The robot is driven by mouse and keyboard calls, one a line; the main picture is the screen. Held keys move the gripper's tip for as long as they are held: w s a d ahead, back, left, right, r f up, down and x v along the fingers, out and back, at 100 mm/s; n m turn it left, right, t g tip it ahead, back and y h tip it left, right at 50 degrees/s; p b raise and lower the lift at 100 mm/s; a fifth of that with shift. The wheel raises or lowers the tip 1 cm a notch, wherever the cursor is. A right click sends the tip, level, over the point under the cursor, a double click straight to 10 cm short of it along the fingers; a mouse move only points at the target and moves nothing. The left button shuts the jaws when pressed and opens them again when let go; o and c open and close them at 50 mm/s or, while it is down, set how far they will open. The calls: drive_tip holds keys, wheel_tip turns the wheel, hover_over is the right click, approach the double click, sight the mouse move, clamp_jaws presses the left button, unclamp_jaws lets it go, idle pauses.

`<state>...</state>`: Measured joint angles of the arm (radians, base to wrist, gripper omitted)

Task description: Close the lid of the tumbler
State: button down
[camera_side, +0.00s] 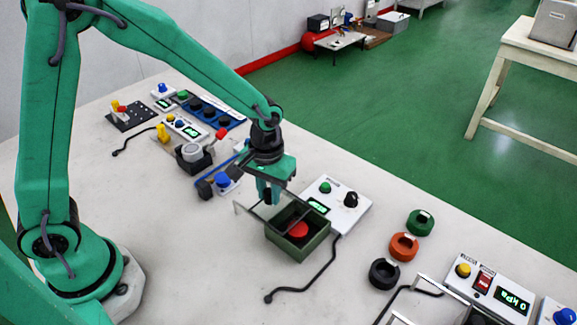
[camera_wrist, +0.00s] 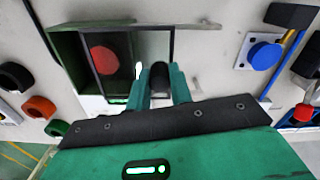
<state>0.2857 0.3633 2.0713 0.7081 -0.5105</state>
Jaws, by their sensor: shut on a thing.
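The tumbler is an open-topped dark green box (camera_side: 322,240) right below my gripper. A red round piece (camera_side: 299,230) lies inside it; the box (camera_wrist: 66,45) and red piece (camera_wrist: 104,60) also show in the wrist view. The lid (camera_side: 242,212) looks like a clear, thin-framed panel standing raised at the box's left side, not flat over it. My gripper (camera_side: 268,197) points down at the lid. In the wrist view, its fingers (camera_wrist: 158,88) are shut on a dark rounded knob (camera_wrist: 159,72), apparently the lid's handle. The knob's join to the lid is hard to make out.
A white control box (camera_side: 335,204) with a green button and black knob stands just behind the tumbler. Orange (camera_side: 403,247), green and black rings lie to its right. A blue-button unit (camera_side: 222,181) is at its left. The table front is mostly clear, except for a black cable.

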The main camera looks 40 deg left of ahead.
sight(287, 213)
drive_tip(key=shift+d, duration=2.8)
drive_tip(key=c, duration=1.3)
unclamp_jaws()
drive_tip(key=shift+o, duration=0.2)
drive_tip(key=shift+a, duration=0.1)
drive_tip(key=shift+r, duration=0.1)
wheel_tip(287, 213, up, 8)
